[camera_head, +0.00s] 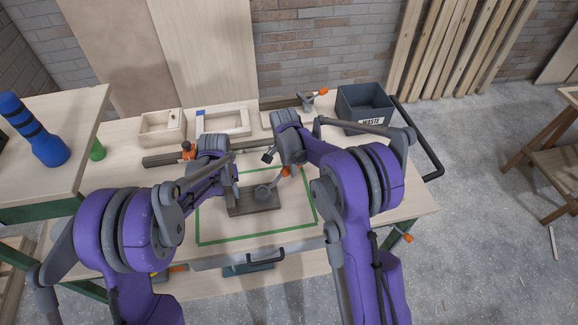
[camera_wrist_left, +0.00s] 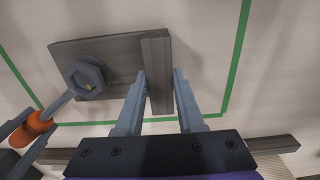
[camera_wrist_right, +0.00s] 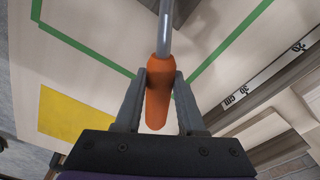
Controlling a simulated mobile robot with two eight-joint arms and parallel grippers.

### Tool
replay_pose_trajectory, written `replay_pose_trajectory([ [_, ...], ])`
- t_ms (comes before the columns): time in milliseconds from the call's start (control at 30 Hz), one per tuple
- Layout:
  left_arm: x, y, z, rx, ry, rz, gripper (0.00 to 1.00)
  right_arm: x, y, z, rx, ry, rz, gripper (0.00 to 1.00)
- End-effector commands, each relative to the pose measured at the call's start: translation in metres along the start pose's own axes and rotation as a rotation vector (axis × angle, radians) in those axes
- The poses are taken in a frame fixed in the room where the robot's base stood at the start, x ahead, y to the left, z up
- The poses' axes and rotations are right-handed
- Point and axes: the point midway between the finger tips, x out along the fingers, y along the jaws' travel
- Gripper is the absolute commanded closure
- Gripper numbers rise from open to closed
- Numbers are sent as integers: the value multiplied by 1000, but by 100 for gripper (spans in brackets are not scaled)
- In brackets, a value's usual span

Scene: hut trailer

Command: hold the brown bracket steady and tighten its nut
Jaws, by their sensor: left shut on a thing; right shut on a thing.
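The brown bracket (camera_head: 252,205) lies on the bench inside the green tape outline, its upright flange (camera_wrist_left: 157,72) standing at one end. My left gripper (camera_wrist_left: 160,78) is shut on that flange, one finger on each side. The grey nut (camera_wrist_left: 88,77) sits on the bracket's flat plate, with the ring end of a wrench around it. My right gripper (camera_wrist_right: 158,78) is shut on the orange handle (camera_wrist_right: 158,95) of the wrench; its grey shaft runs from the handle to the nut. In the head view the orange handle (camera_head: 286,173) shows just below my right gripper (camera_head: 281,164).
Two wooden trays (camera_head: 163,128) (camera_head: 222,120) and a dark waste bin (camera_head: 364,105) stand along the back of the bench. A bar clamp (camera_head: 165,159) lies behind the tape outline. A yellow patch (camera_wrist_right: 75,117) and a ruler strip (camera_wrist_right: 268,77) show in the right wrist view.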

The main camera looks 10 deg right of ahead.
Motion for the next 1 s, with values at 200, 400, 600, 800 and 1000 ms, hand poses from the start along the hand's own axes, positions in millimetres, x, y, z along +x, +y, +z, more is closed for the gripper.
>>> replay_pose_trajectory([
  [200, 0, 0, 0, 0, 0, 0, 100, 5, 0, 0, 0, 0, 0, 100],
  [400, 0, 0, 0, 0, 0, 0, 100, 10, 0, 1, 0, 0, 0, 100],
  [600, 0, 0, 0, 0, 0, 0, 100, 10, 0, 1, 0, 0, 0, 100],
  [800, 0, 0, 0, 0, 0, 0, 100, 10, 3, 1, 27, 0, 2, 100],
  [1000, 0, 0, 0, 0, 0, 0, 100, 10, 19, 2, 163, 0, 14, 100],
])
